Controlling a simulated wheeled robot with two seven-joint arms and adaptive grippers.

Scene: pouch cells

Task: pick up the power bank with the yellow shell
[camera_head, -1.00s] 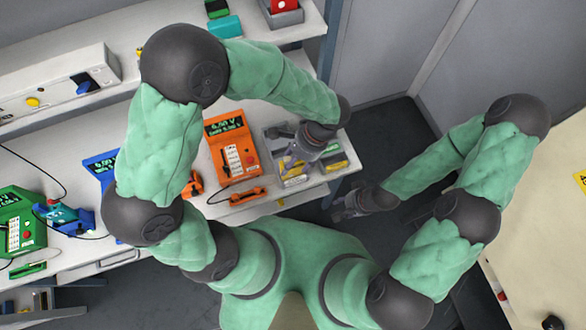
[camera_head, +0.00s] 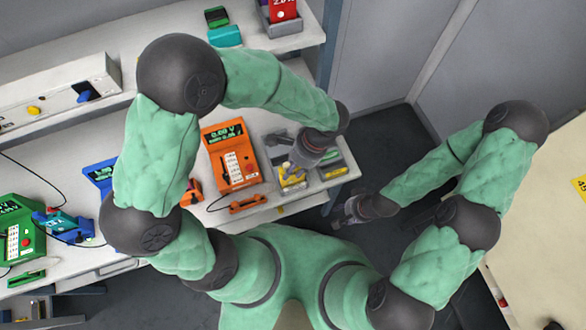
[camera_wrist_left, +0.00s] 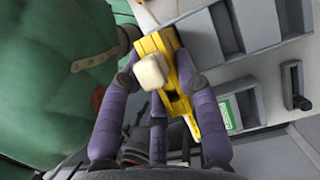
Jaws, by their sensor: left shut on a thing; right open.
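The yellow power bank (camera_wrist_left: 179,75) is between the fingers of my left gripper (camera_wrist_left: 161,80) in the left wrist view, with a pale block-like part in front of it. My left gripper is shut on it. In the head view my left gripper (camera_head: 292,172) is over the grey compartment tray (camera_head: 341,159), and a yellow patch of the power bank (camera_head: 291,183) shows beneath it. Whether the power bank is clear of the tray is hard to tell. My right gripper (camera_head: 340,218) is open and empty, low beside the bench's right end.
An orange meter (camera_head: 232,155) stands left of the tray, with an orange probe (camera_head: 247,204) before it. A blue meter (camera_head: 101,175) and a green meter (camera_head: 20,228) are further left. A shelf (camera_head: 245,55) runs behind. Open floor lies right of the bench.

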